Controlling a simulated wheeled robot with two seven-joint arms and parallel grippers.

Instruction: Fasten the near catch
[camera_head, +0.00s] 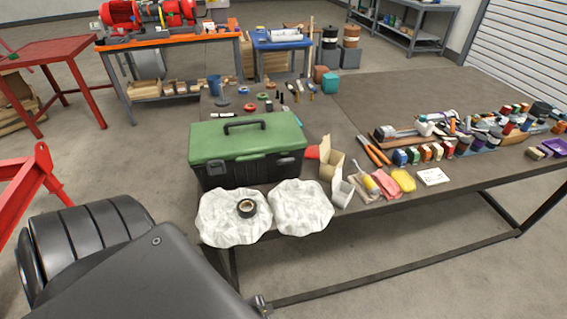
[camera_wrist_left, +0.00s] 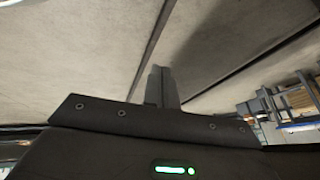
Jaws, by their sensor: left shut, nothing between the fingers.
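A toolbox with a green lid (camera_head: 235,141) and a black body (camera_head: 265,169) stands on the dark workbench in the head view. Its lid looks down on the body, and a black handle (camera_head: 244,125) lies on top. My left gripper (camera_wrist_left: 161,88) shows in the left wrist view, fingers together and empty, away from the toolbox. Only a dark part of my arm shows at the lower left of the head view. My right gripper is not in view.
Two crumpled white cloths (camera_head: 234,222) (camera_head: 301,207) lie before the toolbox; a black tape roll (camera_head: 247,208) rests on the left one. An open cardboard box (camera_head: 331,163) stands right of it. Tools and small containers crowd the bench's right side. A red frame (camera_head: 41,190) stands at left.

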